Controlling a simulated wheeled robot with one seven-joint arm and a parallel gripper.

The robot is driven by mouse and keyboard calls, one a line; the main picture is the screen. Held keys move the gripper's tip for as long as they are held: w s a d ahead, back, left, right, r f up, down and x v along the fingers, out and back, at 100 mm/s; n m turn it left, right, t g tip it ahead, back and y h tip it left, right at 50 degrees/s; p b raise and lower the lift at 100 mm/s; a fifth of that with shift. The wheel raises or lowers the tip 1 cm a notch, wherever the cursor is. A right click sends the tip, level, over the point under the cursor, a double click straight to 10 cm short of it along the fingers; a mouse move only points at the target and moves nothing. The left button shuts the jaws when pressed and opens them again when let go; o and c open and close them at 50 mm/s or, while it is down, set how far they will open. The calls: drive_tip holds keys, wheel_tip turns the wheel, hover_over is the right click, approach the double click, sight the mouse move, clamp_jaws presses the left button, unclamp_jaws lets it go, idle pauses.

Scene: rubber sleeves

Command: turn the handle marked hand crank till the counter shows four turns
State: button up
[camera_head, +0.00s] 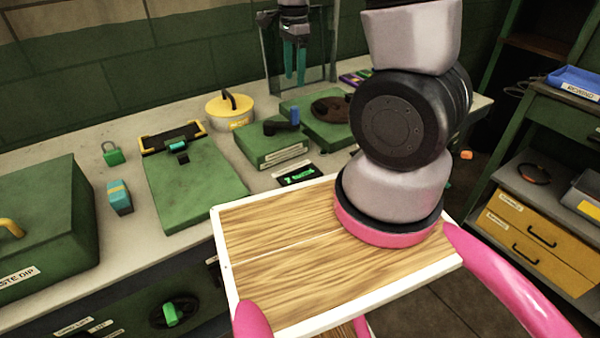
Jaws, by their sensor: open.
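A green box (270,146) on the bench carries a dark crank arm with an upright blue handle (295,117). A pale label is on its front, too small to read surely. A small black display with green characters (299,175) lies in front of the box; its count cannot be read surely. My gripper (295,80) hangs at the top, behind the crank in the picture, with two teal fingers pointing down. It is open, with a narrow gap and nothing between the fingers, apart from the handle.
A green box with a brown round wheel (332,108) stands right of the crank. A yellow lidded pot (230,110), a green clamp board (190,185), a teal block (119,197) and a green padlock (112,154) are left. A green-handled wheel (172,312) is on the bench front.

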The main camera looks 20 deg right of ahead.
sight(295, 107)
drive_tip(key=shift+d, duration=0.1)
idle(0.3)
wheel_tip(295, 107, down, 11)
drive_tip(key=n+g+y, duration=0.1)
drive_tip(key=n, duration=0.2)
drive_tip(key=n+g+y, duration=0.2)
drive_tip(key=n, duration=0.2)
drive_tip(key=shift+r, duration=0.15)
idle(0.4)
clamp_jaws()
idle(1.3)
